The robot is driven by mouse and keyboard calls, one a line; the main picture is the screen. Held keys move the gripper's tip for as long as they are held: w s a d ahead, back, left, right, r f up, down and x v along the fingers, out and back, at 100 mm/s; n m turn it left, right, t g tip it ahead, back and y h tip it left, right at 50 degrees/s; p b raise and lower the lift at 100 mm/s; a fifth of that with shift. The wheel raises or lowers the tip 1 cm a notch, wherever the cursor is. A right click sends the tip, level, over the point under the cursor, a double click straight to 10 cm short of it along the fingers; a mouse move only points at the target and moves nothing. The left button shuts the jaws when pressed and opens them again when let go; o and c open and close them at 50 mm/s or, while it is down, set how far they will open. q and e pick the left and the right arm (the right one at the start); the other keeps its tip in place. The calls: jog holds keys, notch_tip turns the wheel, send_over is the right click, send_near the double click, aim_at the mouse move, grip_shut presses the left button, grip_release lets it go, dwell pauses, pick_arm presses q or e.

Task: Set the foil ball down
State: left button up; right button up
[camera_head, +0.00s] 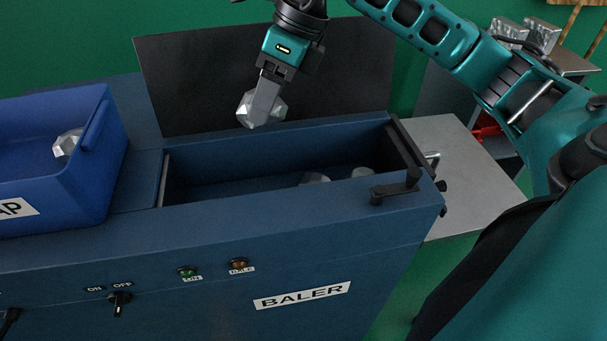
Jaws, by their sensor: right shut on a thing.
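A silver, faceted foil ball (263,109) hangs at the fingertips of my right gripper (268,92), which is shut on it. The ball is in the air over the back edge of the open chamber (165,180) of the blue baler (200,235). In the picture it stands in front of the dark raised lid. Two foil pieces lie inside the chamber, one (314,178) near its middle and one (362,172) to the right, both partly hidden by the front wall. My left gripper is not in view.
A blue scrap bin (95,150) at the left holds a foil ball (67,143). A dark lid (190,75) stands behind the chamber. A black handle (397,188) sits at its right front corner. A grey side table (465,165) is to the right. Foil blocks (508,29) sit at the back right.

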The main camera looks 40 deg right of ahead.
notch_tip(320, 180, down, 15)
jog(key=shift+f+b, duration=0.2)
jog(key=shift+b, duration=0.55)
jog(key=shift+d+f, duration=0.1)
jog(key=shift+f, duration=2.25)
pick_arm(q)
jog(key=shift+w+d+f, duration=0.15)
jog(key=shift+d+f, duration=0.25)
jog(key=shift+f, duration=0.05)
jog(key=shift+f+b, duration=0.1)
jog(key=shift+b, duration=0.2)
pick_arm(e)
jog(key=shift+f, duration=0.1)
jog(key=o, duration=1.1)
